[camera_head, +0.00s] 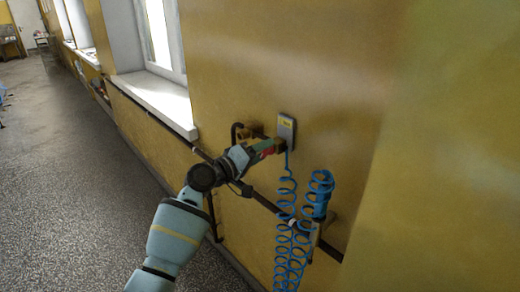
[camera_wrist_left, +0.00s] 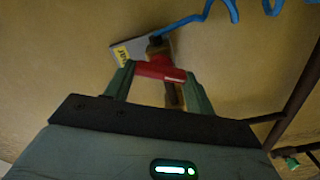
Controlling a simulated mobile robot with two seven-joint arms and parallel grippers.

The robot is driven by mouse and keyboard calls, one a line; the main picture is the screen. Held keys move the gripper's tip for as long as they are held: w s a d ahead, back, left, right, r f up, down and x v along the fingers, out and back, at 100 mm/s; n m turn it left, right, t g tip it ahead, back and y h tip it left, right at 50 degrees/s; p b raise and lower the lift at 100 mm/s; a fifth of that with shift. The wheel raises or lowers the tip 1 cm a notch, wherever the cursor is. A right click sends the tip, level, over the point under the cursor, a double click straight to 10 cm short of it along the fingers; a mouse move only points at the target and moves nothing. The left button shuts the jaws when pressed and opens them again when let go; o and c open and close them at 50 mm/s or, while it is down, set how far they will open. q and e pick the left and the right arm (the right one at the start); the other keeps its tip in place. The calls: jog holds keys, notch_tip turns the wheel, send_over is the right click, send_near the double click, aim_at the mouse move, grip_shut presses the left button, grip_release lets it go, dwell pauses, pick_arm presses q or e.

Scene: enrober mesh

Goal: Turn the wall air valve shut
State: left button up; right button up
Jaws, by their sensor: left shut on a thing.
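The wall air valve shows in the left wrist view as a red handle (camera_wrist_left: 160,68) with a brass-coloured body (camera_wrist_left: 172,95) below it. My left gripper (camera_wrist_left: 158,80) has its two green fingers on either side of the red handle and is shut on it. In the head view my left gripper (camera_head: 268,149) is at the wall, just below a small grey plate (camera_head: 287,127); a bit of red shows at the fingers, and the gripper hides most of the valve. The handle lies roughly across the wrist picture. My right gripper is not in view.
A dark pipe (camera_head: 268,203) runs along the yellow wall. A window sill (camera_head: 160,103) juts out at left. The floor (camera_head: 75,190) at left is clear.

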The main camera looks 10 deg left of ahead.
pick_arm(q)
jog(key=n+p, duration=0.1)
jog(key=n, duration=0.4)
jog(key=shift+n+p, duration=0.4)
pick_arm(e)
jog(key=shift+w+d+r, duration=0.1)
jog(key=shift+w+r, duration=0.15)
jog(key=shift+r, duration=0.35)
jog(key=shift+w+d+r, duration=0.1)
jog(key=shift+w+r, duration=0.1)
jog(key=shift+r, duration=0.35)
pick_arm(q)
jog(key=shift+f, duration=0.1)
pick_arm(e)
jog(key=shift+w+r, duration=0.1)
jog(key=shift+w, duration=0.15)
pick_arm(q)
jog(key=o, duration=1)
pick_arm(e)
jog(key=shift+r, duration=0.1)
pick_arm(q)
jog(key=shift+s+a, duration=0.1)
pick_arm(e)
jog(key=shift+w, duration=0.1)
